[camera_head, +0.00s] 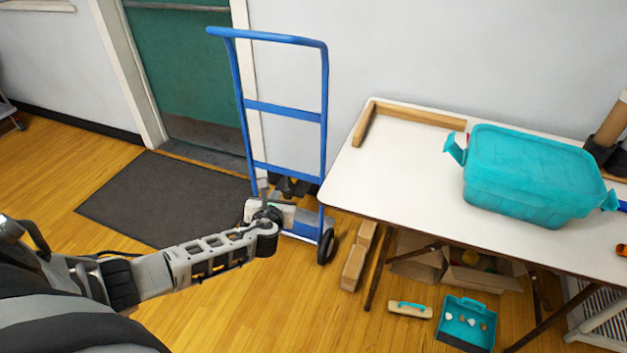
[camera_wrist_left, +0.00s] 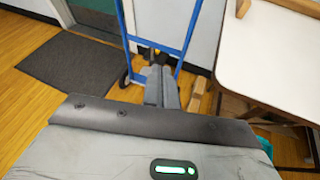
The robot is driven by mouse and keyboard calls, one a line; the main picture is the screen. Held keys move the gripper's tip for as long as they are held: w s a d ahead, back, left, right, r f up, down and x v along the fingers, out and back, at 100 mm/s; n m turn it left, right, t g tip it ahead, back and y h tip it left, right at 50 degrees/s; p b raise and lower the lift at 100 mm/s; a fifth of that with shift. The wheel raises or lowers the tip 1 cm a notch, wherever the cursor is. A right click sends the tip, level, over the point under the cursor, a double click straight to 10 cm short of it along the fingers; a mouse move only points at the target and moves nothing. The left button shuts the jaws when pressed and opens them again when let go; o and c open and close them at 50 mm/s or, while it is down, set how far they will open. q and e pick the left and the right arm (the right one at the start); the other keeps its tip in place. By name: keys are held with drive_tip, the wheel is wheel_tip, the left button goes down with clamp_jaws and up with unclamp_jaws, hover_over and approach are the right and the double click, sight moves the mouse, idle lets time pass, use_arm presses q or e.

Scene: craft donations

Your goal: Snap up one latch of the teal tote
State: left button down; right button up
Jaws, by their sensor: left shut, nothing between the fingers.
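The teal tote (camera_head: 530,172) stands with its lid on at the right part of the white table. One latch (camera_head: 454,149) sticks out from its left end, tilted outward. Another latch (camera_head: 610,201) sticks out at its right end. My left gripper (camera_head: 263,187) is shut and empty, in front of the blue hand truck and left of the table, well apart from the tote. Its closed fingers also show in the left wrist view (camera_wrist_left: 162,86). My right gripper is not in view.
The white table (camera_head: 400,165) carries a wooden strip (camera_head: 420,115) along its back left corner. The blue hand truck (camera_head: 285,108) stands by the teal door. Wooden blocks (camera_head: 355,268), cardboard boxes (camera_head: 480,277) and a teal caddy (camera_head: 466,322) are on the floor. A dark mat (camera_head: 160,197) lies flat.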

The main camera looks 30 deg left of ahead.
use_arm(q)
drive_tip(key=s+d+f+n+g+h, duration=0.1)
drive_tip(key=s+d+f+n+h, duration=0.25)
drive_tip(key=s+n, duration=0.35)
drive_tip(key=s+d+f+n+g+h, duration=0.1)
drive_tip(key=s+d+f+n+h, duration=0.15)
drive_tip(key=s+d+n, duration=0.45)
drive_tip(key=s+d+r+n+h, duration=0.3)
drive_tip(key=s+d+n, duration=0.6)
drive_tip(key=d+n, duration=0.5)
drive_tip(key=shift+r+n, duration=0.3)
drive_tip(key=shift+n, duration=0.3)
